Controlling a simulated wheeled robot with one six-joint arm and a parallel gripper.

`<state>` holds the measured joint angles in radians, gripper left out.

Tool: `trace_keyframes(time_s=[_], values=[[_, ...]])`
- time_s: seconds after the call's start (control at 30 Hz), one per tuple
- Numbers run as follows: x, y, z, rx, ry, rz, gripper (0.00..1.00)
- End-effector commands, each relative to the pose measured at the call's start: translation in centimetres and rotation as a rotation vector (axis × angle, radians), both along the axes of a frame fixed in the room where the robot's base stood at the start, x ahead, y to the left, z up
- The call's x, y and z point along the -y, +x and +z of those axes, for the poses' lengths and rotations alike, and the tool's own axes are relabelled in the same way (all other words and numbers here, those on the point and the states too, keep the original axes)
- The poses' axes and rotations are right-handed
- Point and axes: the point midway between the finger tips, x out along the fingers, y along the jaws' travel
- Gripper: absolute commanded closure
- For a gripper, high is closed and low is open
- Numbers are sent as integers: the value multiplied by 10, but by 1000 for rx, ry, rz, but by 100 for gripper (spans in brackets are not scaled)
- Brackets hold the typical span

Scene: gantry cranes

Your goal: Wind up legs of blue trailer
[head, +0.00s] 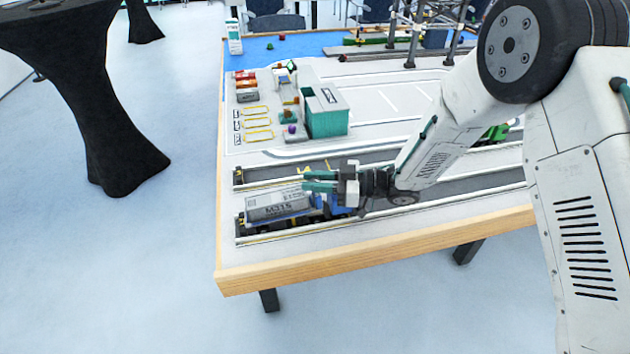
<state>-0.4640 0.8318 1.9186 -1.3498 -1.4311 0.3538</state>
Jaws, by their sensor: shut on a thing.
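The blue trailer (335,207) stands in the front lane near the table's left end, with a grey container (278,206) marked M315 on it. My gripper (304,181) reaches in from the right, above the trailer and beside the container's right end. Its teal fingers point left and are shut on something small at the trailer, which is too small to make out. The trailer's legs and any crank are hidden or too small to see.
A gantry crane (410,40) rises at the back right. The table's wooden front edge (380,250) is close to the trailer. Dark lanes run along the front.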

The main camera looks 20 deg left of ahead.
Motion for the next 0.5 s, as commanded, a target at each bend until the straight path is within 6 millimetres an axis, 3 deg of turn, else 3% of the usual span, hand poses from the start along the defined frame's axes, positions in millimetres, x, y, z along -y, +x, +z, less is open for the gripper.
trace_keyframes(time_s=[0.07, 0.1, 0.13, 0.5], values=[[0, 0, 1, 1, 1, 0, 100], [0, 0, 1, 1, 1, 0, 66], [0, 0, 1, 1, 1, -1, 58], [5, 2, 0, 0, 1, -2, 55]])
